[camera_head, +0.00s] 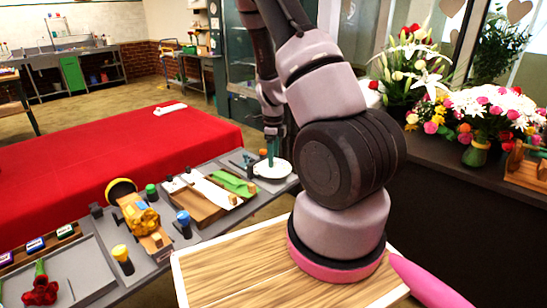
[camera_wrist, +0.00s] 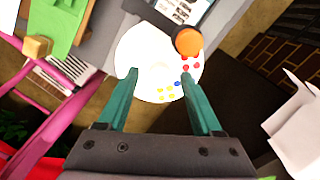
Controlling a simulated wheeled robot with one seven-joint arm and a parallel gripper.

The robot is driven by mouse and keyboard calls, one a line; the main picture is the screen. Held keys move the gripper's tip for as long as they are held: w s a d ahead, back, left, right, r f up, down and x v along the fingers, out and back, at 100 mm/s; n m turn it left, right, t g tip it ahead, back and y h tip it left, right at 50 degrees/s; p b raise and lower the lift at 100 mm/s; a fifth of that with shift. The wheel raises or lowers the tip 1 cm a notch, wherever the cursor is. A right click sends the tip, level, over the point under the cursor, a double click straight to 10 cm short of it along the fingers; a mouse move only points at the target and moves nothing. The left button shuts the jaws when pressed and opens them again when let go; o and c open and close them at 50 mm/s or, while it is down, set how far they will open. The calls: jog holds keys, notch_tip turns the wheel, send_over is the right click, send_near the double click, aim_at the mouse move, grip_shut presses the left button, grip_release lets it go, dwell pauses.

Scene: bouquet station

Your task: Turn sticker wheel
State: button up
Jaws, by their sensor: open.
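The sticker wheel (camera_wrist: 140,45) is a white disc with small red, yellow and blue dots near its edge. In the head view the white disc (camera_head: 272,172) lies at the far right end of the grey bench. An orange knob (camera_wrist: 187,41) stands at its rim; it also shows in the head view (camera_head: 263,153). My gripper (camera_wrist: 158,76) is open, its teal fingers pointing at the wheel with nothing between the tips. In the head view my gripper (camera_head: 271,158) is over the wheel. I cannot tell whether the fingertips touch it.
A yellow-orange device (camera_head: 140,217) and several coloured knobs stand farther along the bench. A red-covered table (camera_head: 110,155) runs behind. Flower bouquets (camera_head: 480,112) stand on the right counter.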

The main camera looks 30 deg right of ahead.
jog(key=shift+f, duration=0.2)
jog(key=shift+c, duration=0.4)
grip_shut()
